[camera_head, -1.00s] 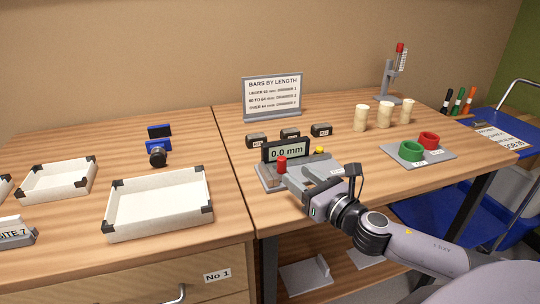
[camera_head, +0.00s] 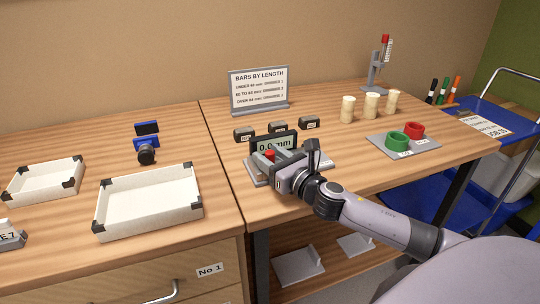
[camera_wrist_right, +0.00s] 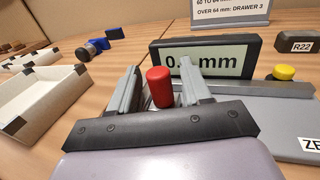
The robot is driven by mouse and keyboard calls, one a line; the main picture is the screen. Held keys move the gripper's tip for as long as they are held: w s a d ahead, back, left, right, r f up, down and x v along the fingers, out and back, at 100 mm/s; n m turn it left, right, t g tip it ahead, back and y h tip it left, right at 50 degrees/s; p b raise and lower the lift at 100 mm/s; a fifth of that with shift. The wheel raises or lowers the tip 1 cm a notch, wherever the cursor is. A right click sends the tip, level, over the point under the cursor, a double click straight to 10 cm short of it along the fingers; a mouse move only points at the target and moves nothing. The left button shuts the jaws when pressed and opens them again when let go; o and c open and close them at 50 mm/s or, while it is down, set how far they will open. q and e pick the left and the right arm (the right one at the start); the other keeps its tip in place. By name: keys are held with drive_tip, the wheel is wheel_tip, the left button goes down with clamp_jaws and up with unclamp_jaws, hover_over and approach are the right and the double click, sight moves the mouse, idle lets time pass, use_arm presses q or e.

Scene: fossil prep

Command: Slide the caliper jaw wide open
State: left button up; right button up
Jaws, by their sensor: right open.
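The caliper (camera_head: 252,170) is a grey device on the right-hand table with a black-framed display (camera_head: 285,142). The display appears to read 0.0 mm, partly covered in the wrist view. A red knob (camera_head: 270,155) stands upright at its left part and also shows in the right wrist view (camera_wrist_right: 159,88). My right gripper (camera_wrist_right: 158,78) is open, with one finger on each side of the red knob. I cannot tell whether either finger touches it. A yellow button (camera_wrist_right: 282,73) lies right of the display in the wrist view. My left gripper is not in view.
Several dark labelled bars (camera_head: 277,127) lie behind the caliper, before a sign (camera_head: 259,92). White trays (camera_head: 150,215) occupy the left table. Cream cylinders (camera_head: 371,104) stand at the back right.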

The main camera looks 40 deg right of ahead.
drive_tip(key=shift+w, duration=0.1)
clamp_jaws()
drive_tip(key=d, duration=0.2)
drive_tip(key=s+d+b, duration=0.1)
drive_tip(key=d, duration=0.2)
drive_tip(key=d+b, duration=0.1)
drive_tip(key=d, duration=0.1)
drive_tip(key=shift+s+d+f, duration=0.2)
drive_tip(key=shift+s, duration=0.2)
drive_tip(key=shift+s+d+r+b, duration=0.2)
drive_tip(key=shift+d+b, duration=0.1)
drive_tip(key=shift+d, duration=0.3)
unclamp_jaws()
